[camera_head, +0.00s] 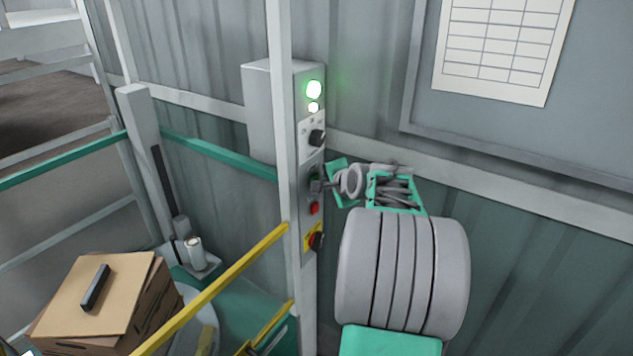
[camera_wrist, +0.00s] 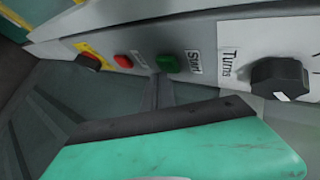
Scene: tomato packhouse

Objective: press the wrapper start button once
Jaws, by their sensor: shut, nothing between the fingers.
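The wrapper control panel (camera_head: 310,150) is a tall grey box on a post. In the wrist view, the green start button (camera_wrist: 167,63) sits beside a label reading "Start". In the head view my arm's end mostly covers that button. My gripper (camera_head: 318,186) is shut and empty, its tips at the panel face by the buttons. In the wrist view my gripper (camera_wrist: 161,80) shows as narrow grey fingers that end right by the green button. I cannot tell whether they touch it.
A red button (camera_head: 314,208) lies just below the start button; it also shows in the wrist view (camera_wrist: 123,61). A red-yellow switch (camera_head: 316,240) is lower. A black "Turns" knob (camera_head: 317,137) is above, under a lit green lamp (camera_head: 314,89). A yellow rail (camera_head: 215,288) and stacked cartons (camera_head: 105,290) stand left.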

